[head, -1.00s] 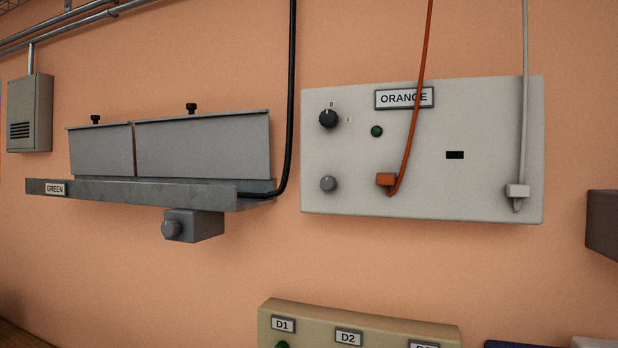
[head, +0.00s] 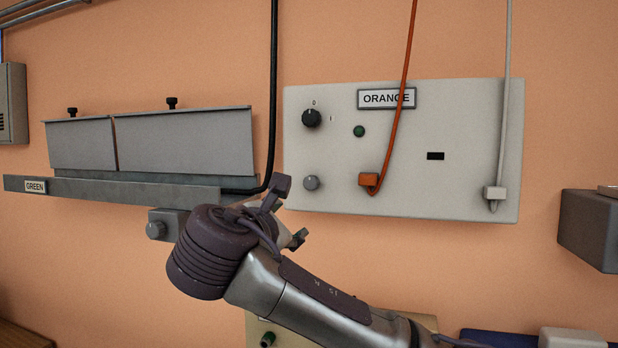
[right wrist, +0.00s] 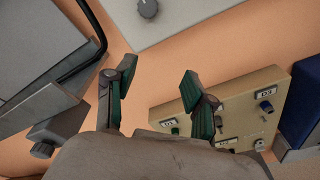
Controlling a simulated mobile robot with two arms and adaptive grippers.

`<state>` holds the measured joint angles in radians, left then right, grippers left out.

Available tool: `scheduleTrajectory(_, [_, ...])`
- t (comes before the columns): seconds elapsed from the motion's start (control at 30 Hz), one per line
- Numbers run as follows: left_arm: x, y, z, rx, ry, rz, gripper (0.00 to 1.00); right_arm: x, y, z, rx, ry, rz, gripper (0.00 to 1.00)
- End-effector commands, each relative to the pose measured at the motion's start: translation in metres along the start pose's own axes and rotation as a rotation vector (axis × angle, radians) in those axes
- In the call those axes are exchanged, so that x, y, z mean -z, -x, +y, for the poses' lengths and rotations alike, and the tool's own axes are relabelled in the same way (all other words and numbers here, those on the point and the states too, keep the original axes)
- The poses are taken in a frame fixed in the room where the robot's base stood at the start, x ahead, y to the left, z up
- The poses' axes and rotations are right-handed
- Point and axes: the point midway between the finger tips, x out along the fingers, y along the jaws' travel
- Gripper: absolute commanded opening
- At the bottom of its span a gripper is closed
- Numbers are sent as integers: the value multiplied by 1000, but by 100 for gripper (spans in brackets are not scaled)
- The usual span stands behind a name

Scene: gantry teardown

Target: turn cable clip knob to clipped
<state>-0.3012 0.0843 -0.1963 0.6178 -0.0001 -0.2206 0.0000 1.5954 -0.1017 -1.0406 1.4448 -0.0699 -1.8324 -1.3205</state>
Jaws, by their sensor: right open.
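No knob carries a readable clip label. A small grey box (head: 168,222) with a round grey knob (head: 155,230) hangs under the GREEN tray (head: 130,190); this knob also shows in the right wrist view (right wrist: 42,150). My right gripper (head: 289,212) is open and empty, right of the small box and below the panel's lower left corner. Its spread fingers show in the right wrist view (right wrist: 158,78). My left gripper is out of view.
A black cable (head: 273,90) runs down to the tray's right end, close to my right gripper. An orange cable (head: 405,80) and a grey cable (head: 506,90) hang onto the panel. A beige box (right wrist: 235,105) is below. A dark box (head: 588,230) is at right.

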Motion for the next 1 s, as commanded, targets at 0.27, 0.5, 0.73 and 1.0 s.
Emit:
scheduleTrajectory(0.27, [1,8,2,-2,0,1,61,-41,33,30,-37,97,-115,54])
scheduleTrajectory(0.5, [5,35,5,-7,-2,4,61,-49,-10,33,-31,96,-115,54])
scheduleTrajectory(0.73, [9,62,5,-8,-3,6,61,-54,-58,35,-33,94,-114,54])
scheduleTrajectory(1.0, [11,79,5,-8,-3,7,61,-54,-92,35,-35,93,-113,54])
